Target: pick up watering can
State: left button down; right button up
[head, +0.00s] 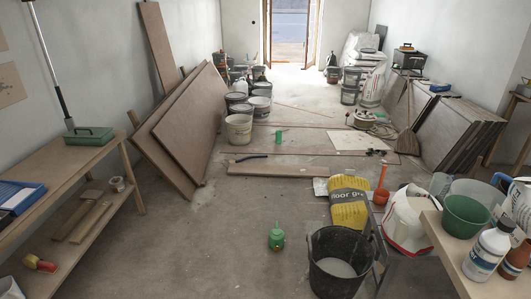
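I cannot make out a clear watering can. A small green container (276,239) with a narrow top stands on the floor, left of a black bucket (328,283). A white container with a curved blue handle (514,203) is partly cut off at the right edge, behind a white bottle (486,254); I cannot tell whether it is a watering can. Neither of my grippers is in view.
A wooden bench (452,254) at the lower right holds a green tub (466,217) and bottles. A yellow bag (349,203) lies behind the black bucket. A shelf table (75,159) stands at left. Leaning boards (178,137) narrow the room. The lower-middle floor is mostly clear.

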aim_at(277, 236)
jog(key=i+j+u, duration=0.2)
jog(key=i+u, duration=0.15)
jog(key=i, duration=0.3)
jog(key=i+u, duration=0.35)
jog(key=i, duration=0.3)
jog(key=i+l+u, duration=0.15)
jog(key=i+u, duration=0.2)
jog(key=i, duration=0.3)
jog(key=i+z, duration=0.45)
jog(key=i, duration=0.2)
jog(key=i+j+z, duration=0.3)
jog(key=i+z, duration=0.15)
jog(key=i, duration=0.15)
